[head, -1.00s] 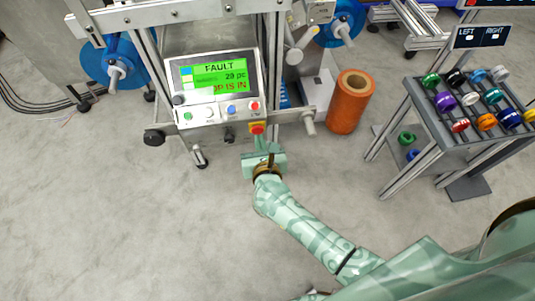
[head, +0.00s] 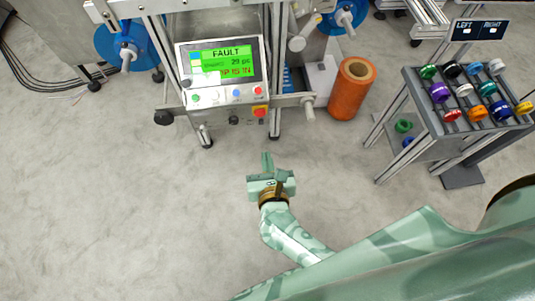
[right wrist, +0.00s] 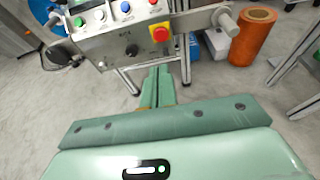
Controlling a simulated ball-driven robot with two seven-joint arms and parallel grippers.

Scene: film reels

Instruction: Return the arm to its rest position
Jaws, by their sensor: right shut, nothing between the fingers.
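My right gripper (head: 267,162) is in the lower middle of the head view, over bare floor and apart from the machine in front of it. Its fingers are together and empty; they also show in the right wrist view (right wrist: 158,88), pointing toward the machine. The right arm is bent and comes in from the lower right. My left gripper is not in view.
The machine's control panel (head: 222,68) shows a green screen with FAULT. A red button on a yellow base (head: 260,111) sits at its lower right. An orange roll (head: 352,92) stands on the floor. A rack (head: 437,125) with several coloured reels stands at the right. The floor (head: 130,210) is clear.

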